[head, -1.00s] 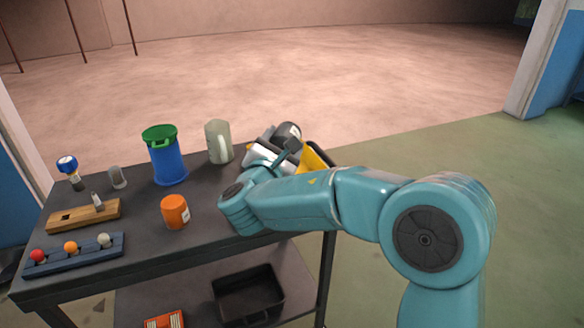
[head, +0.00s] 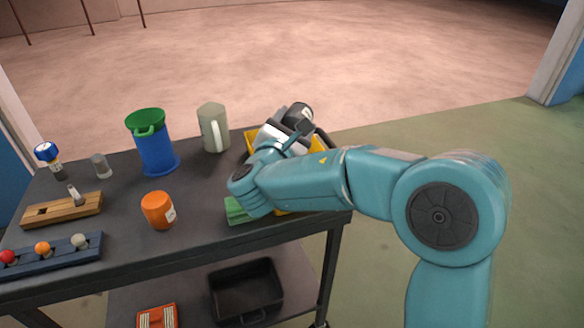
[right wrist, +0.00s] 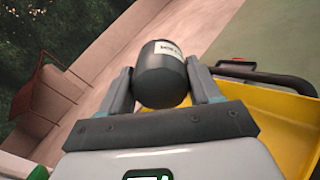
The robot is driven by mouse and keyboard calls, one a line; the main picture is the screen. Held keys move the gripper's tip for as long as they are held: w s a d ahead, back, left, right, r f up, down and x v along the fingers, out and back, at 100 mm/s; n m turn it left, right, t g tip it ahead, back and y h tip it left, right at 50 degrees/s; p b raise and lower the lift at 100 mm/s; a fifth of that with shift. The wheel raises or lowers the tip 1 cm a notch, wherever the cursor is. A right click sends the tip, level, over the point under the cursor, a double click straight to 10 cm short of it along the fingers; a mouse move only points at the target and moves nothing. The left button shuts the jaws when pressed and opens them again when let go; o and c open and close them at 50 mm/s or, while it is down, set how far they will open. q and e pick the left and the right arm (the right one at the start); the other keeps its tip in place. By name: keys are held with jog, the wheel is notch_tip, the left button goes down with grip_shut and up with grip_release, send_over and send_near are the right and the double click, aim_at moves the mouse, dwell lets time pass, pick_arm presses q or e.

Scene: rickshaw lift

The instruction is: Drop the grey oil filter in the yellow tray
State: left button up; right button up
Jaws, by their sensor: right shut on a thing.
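The grey oil filter (right wrist: 161,75) is a dark grey cylinder with a white label. It is held between the two fingers of my right gripper (right wrist: 163,90) in the right wrist view. In the head view the filter (head: 299,114) shows at the tip of my right gripper (head: 297,126), over the back part of the yellow tray. The yellow tray (head: 250,141) stands at the right end of the cart top, partly hidden by my right arm. In the right wrist view the tray (right wrist: 285,125) lies to the right of and below the filter. My left gripper is not in view.
A grey-green jug (head: 213,128) and a blue container with a green rim (head: 154,148) stand left of the tray. An orange jar (head: 157,210) and a green block (head: 238,211) are nearer. A black bin (head: 247,290) sits on the lower shelf.

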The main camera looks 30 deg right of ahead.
jog(key=f, duration=0.1)
jog(key=f+b, duration=0.1)
jog(key=shift+s+f, duration=0.2)
jog(key=shift+f, duration=0.15)
jog(key=shift+w+f+b, duration=0.1)
jog(key=shift+f+b, duration=0.4)
jog(key=shift+b, duration=0.05)
jog(key=shift+r, duration=0.1)
jog(key=o, duration=1.2)
jog(key=shift+o, duration=0.2)
jog(key=p+v, duration=0.1)
jog(key=v, duration=1.5)
jog(key=shift+a, duration=0.15)
